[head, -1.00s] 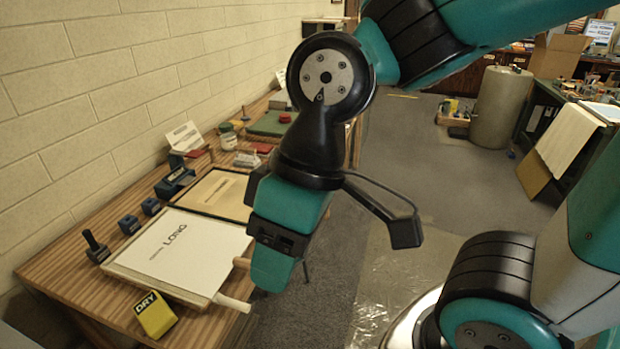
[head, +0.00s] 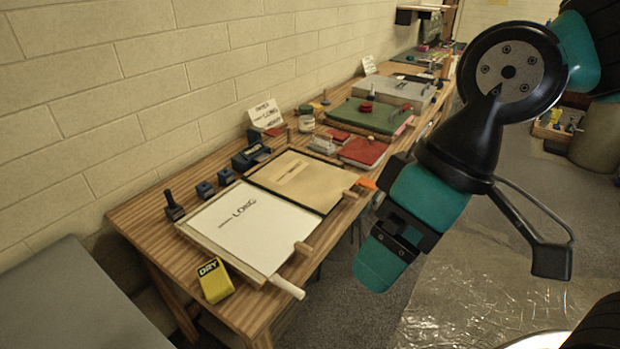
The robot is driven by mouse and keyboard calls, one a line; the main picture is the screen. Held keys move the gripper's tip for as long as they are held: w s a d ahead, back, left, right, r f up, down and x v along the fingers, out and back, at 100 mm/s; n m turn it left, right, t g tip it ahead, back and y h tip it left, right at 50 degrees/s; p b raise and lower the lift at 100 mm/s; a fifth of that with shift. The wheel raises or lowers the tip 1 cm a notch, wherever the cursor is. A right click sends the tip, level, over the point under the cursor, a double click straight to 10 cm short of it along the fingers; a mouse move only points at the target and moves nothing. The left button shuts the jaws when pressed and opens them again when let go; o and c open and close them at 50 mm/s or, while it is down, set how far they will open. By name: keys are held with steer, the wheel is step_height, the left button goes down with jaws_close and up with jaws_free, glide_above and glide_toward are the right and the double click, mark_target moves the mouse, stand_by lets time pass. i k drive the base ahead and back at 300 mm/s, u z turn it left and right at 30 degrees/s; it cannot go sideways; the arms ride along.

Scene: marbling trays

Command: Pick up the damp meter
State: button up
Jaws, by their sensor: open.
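A yellow block-shaped device marked "DRY" (head: 215,281), which I take to be the damp meter, stands at the near front corner of the wooden table, beside the white tray. My gripper (head: 376,266) hangs in front of the table's front edge, well to the right of the yellow device and apart from it. It points downward and is open, with nothing visible between its fingers. The device is in full view.
A tray with a white sheet (head: 187,229) lies behind the device, its pale handle (head: 287,287) jutting past the table edge. Dark blue stamps (head: 204,190) stand along the wall side. A grey surface (head: 70,300) is at the lower left. Open floor lies right of the table.

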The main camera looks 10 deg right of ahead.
mark_target(216, 284)
steer(key=z, duration=1.3)
steer(key=i, duration=0.75)
steer(key=u, duration=3.75)
